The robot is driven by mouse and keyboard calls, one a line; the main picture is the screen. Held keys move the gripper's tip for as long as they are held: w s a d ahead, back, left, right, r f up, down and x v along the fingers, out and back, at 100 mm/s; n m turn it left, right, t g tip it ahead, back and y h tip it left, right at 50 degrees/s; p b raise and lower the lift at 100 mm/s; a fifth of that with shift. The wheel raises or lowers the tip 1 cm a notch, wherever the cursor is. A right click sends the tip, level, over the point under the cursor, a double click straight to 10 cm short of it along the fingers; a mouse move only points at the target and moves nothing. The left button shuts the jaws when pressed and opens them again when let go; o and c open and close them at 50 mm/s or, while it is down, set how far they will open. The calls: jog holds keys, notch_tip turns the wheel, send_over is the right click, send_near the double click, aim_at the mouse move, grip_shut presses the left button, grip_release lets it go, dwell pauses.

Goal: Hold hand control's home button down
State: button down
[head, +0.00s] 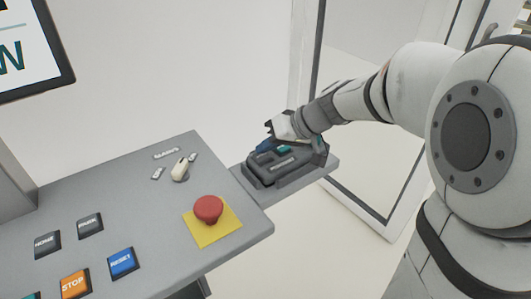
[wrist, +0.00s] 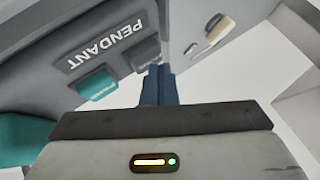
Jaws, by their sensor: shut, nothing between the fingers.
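The hand control (head: 262,176), a dark grey unit labelled PENDANT, lies on a small grey shelf beside the console. It also shows in the wrist view (wrist: 72,42), with a teal button (wrist: 97,86) and a dark grey button (wrist: 146,52). No legend is readable on either button, so I cannot tell which is home. My gripper (head: 264,146) is over the hand control, its fingers together and empty. In the wrist view my blue fingertips (wrist: 160,70) are at the near edge of the grey button. Whether they touch or press it is unclear.
The console panel (head: 130,190) at left carries its own HOME button (head: 47,243), PARK (head: 89,224), RESET (head: 122,262) and STOP (head: 75,284). A red mushroom button (head: 208,208) and a pale lever (head: 180,170) stand up from it. A framed clear panel (head: 345,185) stands behind the shelf.

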aim_at(267, 156)
jog(key=shift+r, duration=0.6)
jog(key=shift+r+p, duration=1.35)
jog(key=shift+r, duration=1.2)
jog(key=s+d+f+m+h, duration=0.2)
jog(key=s+d+f+h, duration=0.1)
jog(key=s+d, duration=0.4)
jog(key=s+d+f+m+h, duration=0.3)
jog(key=s+d, duration=0.4)
jog(key=s, duration=0.4)
jog(key=f+h, duration=0.1)
jog(key=h, duration=0.1)
jog(key=shift+s+h, duration=0.3)
jog(key=shift+s, duration=0.1)
